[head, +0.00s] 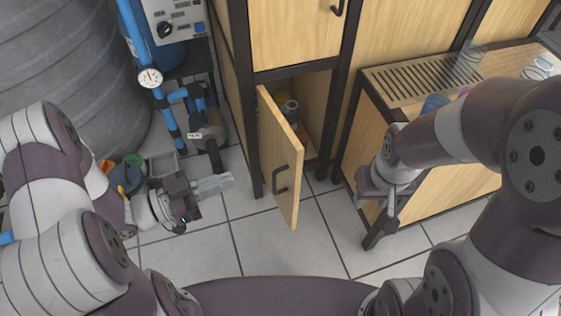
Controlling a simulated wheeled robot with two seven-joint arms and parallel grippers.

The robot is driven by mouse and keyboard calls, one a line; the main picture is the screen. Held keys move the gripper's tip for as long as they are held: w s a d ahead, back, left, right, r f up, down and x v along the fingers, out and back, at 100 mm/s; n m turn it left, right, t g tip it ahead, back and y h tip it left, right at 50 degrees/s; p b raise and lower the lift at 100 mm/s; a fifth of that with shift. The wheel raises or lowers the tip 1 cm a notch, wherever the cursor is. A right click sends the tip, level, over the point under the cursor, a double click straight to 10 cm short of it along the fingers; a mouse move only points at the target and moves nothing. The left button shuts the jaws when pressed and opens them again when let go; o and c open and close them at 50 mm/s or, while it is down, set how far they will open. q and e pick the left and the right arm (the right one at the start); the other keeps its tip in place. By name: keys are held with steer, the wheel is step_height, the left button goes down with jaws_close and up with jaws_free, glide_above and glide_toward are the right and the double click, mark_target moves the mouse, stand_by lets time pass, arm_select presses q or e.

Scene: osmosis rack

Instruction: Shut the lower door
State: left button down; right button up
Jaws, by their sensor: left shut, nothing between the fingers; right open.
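The lower door (279,160) is a light wooden panel with a dark bar handle (283,180). It stands ajar, swung outward from the cabinet's lower compartment (318,108), whose inside shows with small bottles (290,108) in it. My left gripper (230,181) is shut and empty, to the left of the door and apart from it. My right gripper (375,243) hangs to the right of the door, open and empty, in front of the wooden counter.
An upper door (295,33) is shut above. A wooden counter with a slatted drain (425,80) and cups stands at right. Blue pipes, a gauge (150,78) and a large grey tank (60,60) are at left. Tiled floor (300,240) before the door is clear.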

mark_target(294, 153)
arm_select(q)
steer(key=b+x, duration=0.5)
steer(key=x, duration=0.8)
steer(key=shift+f+b, duration=0.1)
steer(key=shift+b, duration=0.2)
steer(key=shift+w+d, duration=0.25)
steer(key=shift+d, duration=0.1)
steer(key=shift+d, duration=0.1)
